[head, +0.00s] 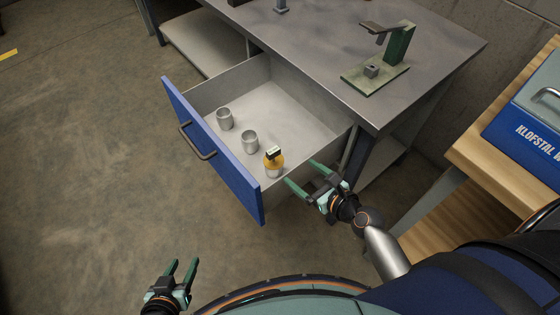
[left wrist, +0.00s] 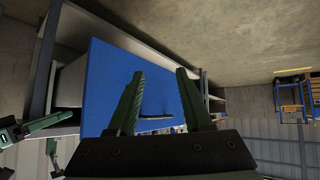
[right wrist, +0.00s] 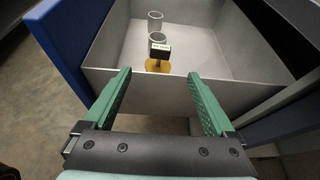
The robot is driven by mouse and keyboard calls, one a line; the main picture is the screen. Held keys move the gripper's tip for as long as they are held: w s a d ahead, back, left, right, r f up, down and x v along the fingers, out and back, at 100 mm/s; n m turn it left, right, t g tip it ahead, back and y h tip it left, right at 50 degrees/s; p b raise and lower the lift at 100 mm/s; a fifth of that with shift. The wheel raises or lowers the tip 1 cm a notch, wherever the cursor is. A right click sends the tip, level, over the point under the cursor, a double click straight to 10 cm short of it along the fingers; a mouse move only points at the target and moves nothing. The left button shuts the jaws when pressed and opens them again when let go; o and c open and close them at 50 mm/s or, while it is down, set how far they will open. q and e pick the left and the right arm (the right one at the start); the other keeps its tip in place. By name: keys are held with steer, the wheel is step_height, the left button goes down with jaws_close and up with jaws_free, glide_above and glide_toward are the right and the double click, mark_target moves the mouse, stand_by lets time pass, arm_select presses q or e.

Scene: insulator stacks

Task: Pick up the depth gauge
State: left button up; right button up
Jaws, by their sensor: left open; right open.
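The depth gauge (head: 274,161), yellow with a black display block on top, stands upright in the open drawer near its right side wall. It also shows in the right wrist view (right wrist: 158,64), just beyond the drawer's near wall, with its lower part hidden by that wall. My right gripper (head: 301,174) is open and empty, just outside the drawer wall, its fingers pointing toward the gauge and apart from it. In the right wrist view the gauge lies between and beyond the fingertips. My left gripper (head: 183,264) is open and empty, low over the floor, away from the drawer.
The drawer has a blue front (head: 213,150) with a handle. Two metal cups (head: 225,119) (head: 250,141) stand in it left of the gauge. The workbench top (head: 330,45) above carries a green stand (head: 398,50). A blue-grey toolbox (head: 530,125) sits on a wooden table at right.

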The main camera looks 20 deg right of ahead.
steer(key=b, duration=0.2)
glide_toward(274, 151)
steer(key=w+f, duration=0.1)
steer(key=w, duration=0.1)
steer(key=shift+m, duration=0.3)
steer(key=x, duration=0.3)
steer(key=b+x, duration=0.1)
steer(key=x, duration=0.1)
steer(key=shift+w+a+f, duration=0.1)
steer(key=shift+w+a, duration=0.05)
steer(key=shift+a, duration=0.2)
arm_select(q)
steer(key=shift+w+d+f, duration=0.45)
steer(key=shift+d+f, duration=0.25)
steer(key=shift+d, duration=0.05)
arm_select(e)
steer(key=shift+w, duration=0.15)
steer(key=shift+c, duration=0.2)
arm_select(q)
steer(key=shift+s+f, duration=0.25)
steer(key=shift+s, duration=0.1)
arm_select(e)
jaws_close()
